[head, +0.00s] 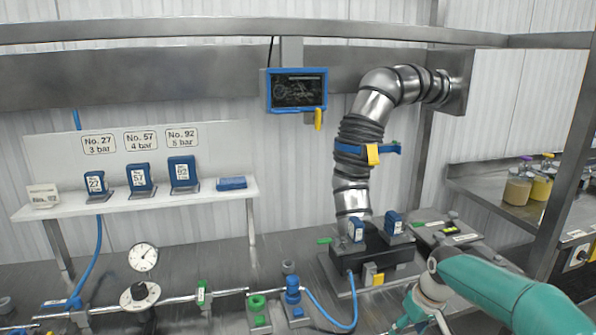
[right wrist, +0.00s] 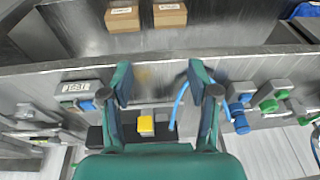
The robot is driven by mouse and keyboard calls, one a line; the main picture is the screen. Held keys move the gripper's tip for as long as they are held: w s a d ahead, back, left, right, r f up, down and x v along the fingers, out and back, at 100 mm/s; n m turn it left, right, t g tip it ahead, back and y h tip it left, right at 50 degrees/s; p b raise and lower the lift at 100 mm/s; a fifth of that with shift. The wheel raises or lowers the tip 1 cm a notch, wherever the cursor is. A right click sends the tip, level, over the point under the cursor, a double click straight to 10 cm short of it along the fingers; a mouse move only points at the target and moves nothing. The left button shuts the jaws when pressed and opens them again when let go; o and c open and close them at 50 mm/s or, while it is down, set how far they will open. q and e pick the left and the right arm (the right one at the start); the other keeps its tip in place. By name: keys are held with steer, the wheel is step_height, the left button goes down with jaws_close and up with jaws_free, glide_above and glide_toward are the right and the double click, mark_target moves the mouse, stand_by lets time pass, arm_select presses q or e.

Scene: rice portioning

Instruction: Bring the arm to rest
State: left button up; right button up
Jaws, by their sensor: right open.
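My right arm enters the head view from the lower right, its teal links reaching left along the bench. Its gripper (head: 422,318) is low in the frame and partly cut off by the bottom edge. In the right wrist view my right gripper (right wrist: 160,84) is open, with its two teal fingers wide apart and nothing held between them. A yellow block (right wrist: 146,126) on a dark base shows beyond, in the gap between the fingers. My left gripper is in neither view.
A black block (head: 374,256) with blue-tagged parts stands under the steel duct (head: 374,106). A pipe with a gauge (head: 143,257) and valves runs along the bench at left. A white shelf (head: 225,196) holds numbered blue cards. Jars (head: 517,188) stand at right.

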steer(key=s+a+f+g+y, duration=0.1)
steer(key=s+a+f+g, duration=0.15)
steer(key=s+f, duration=0.5)
steer(key=s+a+f+g, duration=0.1)
steer(key=s+a+f, duration=0.3)
steer(key=f, duration=0.6)
steer(key=s+a+f+m+t+y, duration=0.1)
steer(key=s+a+f+m, duration=0.1)
steer(key=s, duration=0.8)
steer(key=s+a+f+m+t, duration=0.1)
steer(key=s+a+f+m, duration=0.2)
steer(key=s+f, duration=0.4)
steer(key=shift+s+a+f+y, duration=0.15)
steer(key=shift+s+a+y, duration=0.4)
steer(key=shift+s, duration=0.85)
steer(key=shift+a, duration=0.1)
